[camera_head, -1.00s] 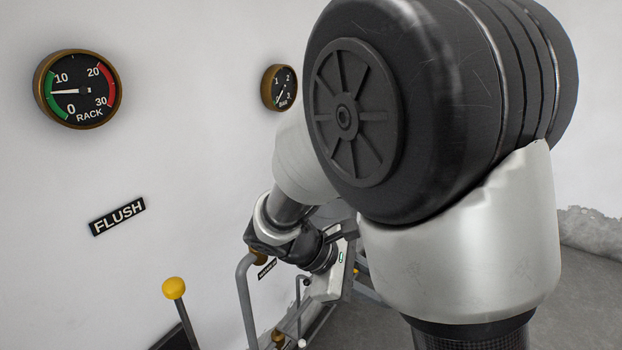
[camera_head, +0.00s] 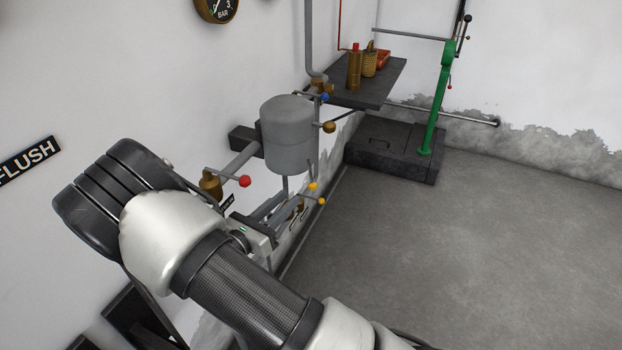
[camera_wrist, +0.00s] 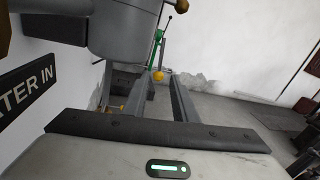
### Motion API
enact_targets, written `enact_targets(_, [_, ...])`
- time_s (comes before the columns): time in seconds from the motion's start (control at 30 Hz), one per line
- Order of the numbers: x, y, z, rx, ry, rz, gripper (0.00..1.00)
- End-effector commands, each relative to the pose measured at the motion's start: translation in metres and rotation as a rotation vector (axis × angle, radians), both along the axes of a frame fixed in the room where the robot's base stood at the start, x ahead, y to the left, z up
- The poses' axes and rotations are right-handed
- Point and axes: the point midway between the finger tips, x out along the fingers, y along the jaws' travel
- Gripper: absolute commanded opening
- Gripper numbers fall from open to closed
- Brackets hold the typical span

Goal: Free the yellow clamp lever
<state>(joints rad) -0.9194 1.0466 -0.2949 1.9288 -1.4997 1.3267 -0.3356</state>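Two yellow knobs show under the grey tank in the head view, an upper one (camera_head: 312,186) and a lower one (camera_head: 321,201) on a thin rod. I cannot tell for certain which is the clamp lever. My gripper (camera_head: 291,212) is close to them, on their left, partly hidden by my arm. In the wrist view my gripper (camera_wrist: 161,80) is open, its two grey fingers apart and pointing ahead. A yellow knob (camera_wrist: 157,75) shows between the fingertips in the picture; its depth is unclear and I see no contact. Another small yellow knob (camera_wrist: 122,108) is left of the left finger.
The grey tank (camera_head: 288,135) hangs on the wall just above the gripper. A red-knobbed valve lever (camera_head: 244,181) stands to its left. A dark shelf (camera_head: 375,85) and a green hand pump (camera_head: 437,105) are farther back. The floor (camera_head: 430,260) at right is clear.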

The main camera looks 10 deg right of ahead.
Motion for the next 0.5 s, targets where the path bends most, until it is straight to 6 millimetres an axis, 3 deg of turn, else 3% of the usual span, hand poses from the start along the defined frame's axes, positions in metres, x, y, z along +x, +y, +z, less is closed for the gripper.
enact_targets(0.3, [0.047, -0.053, -0.001, 0.001, 0.000, -0.004, 0.25])
enact_targets(0.5, [0.069, -0.076, -0.001, 0.001, 0.000, -0.002, 0.25])
